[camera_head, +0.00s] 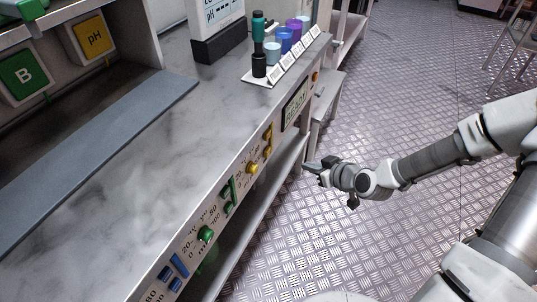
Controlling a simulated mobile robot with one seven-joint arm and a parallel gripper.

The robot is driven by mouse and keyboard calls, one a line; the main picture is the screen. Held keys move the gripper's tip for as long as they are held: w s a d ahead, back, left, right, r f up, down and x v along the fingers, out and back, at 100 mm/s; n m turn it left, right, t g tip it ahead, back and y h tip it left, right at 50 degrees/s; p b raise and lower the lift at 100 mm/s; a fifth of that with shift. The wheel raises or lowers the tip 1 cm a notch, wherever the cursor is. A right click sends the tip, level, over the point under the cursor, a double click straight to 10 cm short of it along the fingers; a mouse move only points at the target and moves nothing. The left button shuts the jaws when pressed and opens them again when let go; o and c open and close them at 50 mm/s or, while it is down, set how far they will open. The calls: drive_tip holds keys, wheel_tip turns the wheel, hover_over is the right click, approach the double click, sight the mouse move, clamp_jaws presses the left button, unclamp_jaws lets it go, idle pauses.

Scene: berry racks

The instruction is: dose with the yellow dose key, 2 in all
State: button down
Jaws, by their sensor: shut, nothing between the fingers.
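The front panel of the bench (217,212) carries yellow controls: a round yellow knob (252,168) beside a printed scale, and a raised yellow key-like piece (267,141) just above and right of it. I cannot tell from its shape whether that piece is one key or two. A small display (294,104) farther along the panel appears to read READY. My gripper (309,165) is shut and empty. It appears to the right of the yellow controls, in front of the panel and apart from them, its fingers pointing left towards the panel.
A green knob (206,234), green key-like piece (229,192) and blue pieces (179,265) lie nearer on the panel. An orange button (315,77) is at its far end. A rack with coloured cups (284,40) stands on the bench. The metal floor (400,235) is open.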

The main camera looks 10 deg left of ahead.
drive_tip(key=shift+a, duration=0.15)
drive_tip(key=w+a+b, duration=0.2)
drive_tip(key=w+a, duration=0.1)
drive_tip(key=a, duration=0.5)
idle(0.4)
drive_tip(key=shift+a+b, duration=0.1)
drive_tip(key=shift+b, duration=0.2)
idle(1.6)
drive_tip(key=shift+w+a, duration=0.1)
drive_tip(key=shift+a, duration=0.2)
drive_tip(key=shift+w+a+b, duration=0.2)
drive_tip(key=shift+a+b, duration=0.15)
drive_tip(key=shift+a, duration=0.1)
idle(0.8)
drive_tip(key=shift+d, duration=0.1)
drive_tip(key=shift+s+d, duration=0.35)
drive_tip(key=shift+d, duration=0.4)
drive_tip(key=shift+s+d+p, duration=0.25)
drive_tip(key=shift+s+d, duration=0.05)
drive_tip(key=shift+d, duration=0.5)
drive_tip(key=shift+s+d+p, duration=0.25)
drive_tip(key=shift+d+p, duration=0.05)
drive_tip(key=shift+d, duration=0.45)
drive_tip(key=shift+s+d+p, duration=0.25)
drive_tip(key=shift+s+d, duration=0.05)
drive_tip(key=shift+d, duration=0.5)
